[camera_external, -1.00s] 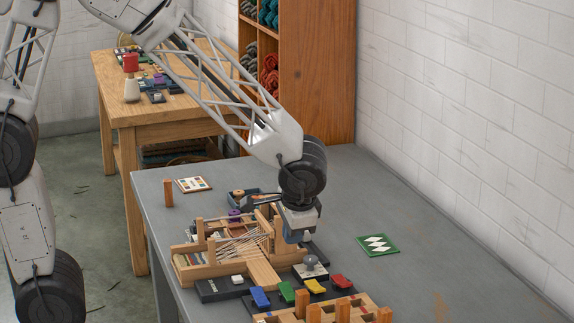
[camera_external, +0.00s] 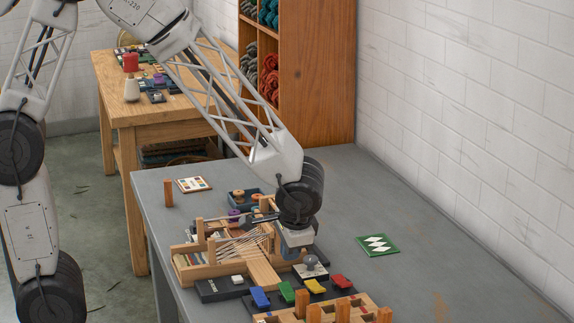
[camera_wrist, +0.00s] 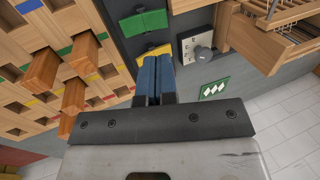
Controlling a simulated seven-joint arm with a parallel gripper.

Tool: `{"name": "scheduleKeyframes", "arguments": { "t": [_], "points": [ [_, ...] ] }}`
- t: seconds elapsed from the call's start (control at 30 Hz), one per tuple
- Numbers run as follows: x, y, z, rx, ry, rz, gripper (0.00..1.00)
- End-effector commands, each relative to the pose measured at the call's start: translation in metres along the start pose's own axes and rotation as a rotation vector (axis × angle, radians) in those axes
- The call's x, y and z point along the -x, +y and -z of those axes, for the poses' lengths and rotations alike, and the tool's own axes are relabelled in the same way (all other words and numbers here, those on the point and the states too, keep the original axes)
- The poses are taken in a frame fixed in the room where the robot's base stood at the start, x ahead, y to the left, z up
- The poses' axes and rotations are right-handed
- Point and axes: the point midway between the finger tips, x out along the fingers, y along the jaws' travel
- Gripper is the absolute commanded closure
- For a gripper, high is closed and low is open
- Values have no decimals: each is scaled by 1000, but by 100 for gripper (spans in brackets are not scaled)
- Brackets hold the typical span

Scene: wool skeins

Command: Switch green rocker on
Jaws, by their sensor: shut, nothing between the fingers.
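The green rocker (camera_external: 287,292) sits in a row between the blue rocker (camera_external: 260,297) and the yellow rocker (camera_external: 315,286). In the wrist view the green rocker (camera_wrist: 146,21) is at the top, beyond the fingertips. Which way it is tipped I cannot tell. My gripper (camera_external: 293,254) is behind the rocker row in the external view, above the knob side. In the wrist view my gripper (camera_wrist: 154,62) has its blue fingers shut together and empty. They partly cover the yellow rocker (camera_wrist: 157,49) and are apart from the green one.
A grey knob (camera_external: 310,261) on a pale plate stands just behind the yellow rocker. The red rocker (camera_external: 341,281) is at the right. A small wooden loom (camera_external: 264,270) is left of the gripper. A wooden peg board (camera_external: 370,303) lies in front. The table's right side is mostly clear.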

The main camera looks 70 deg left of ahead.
Motion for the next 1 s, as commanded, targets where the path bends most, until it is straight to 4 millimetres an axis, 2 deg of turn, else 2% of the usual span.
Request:
{"name": "scheduleKeyframes", "arguments": {
  "t": [0.2, 0.5, 0.7, 1.0],
  "points": [
    [-35, 0, 0, 1, -4, 0, 100],
    [-72, 0, -1, 0, -3, 0, 100],
    [-85, 0, 0, 0, -2, 0, 100],
    [-89, 0, 0, 0, 0, 0, 100]
  ]
}}
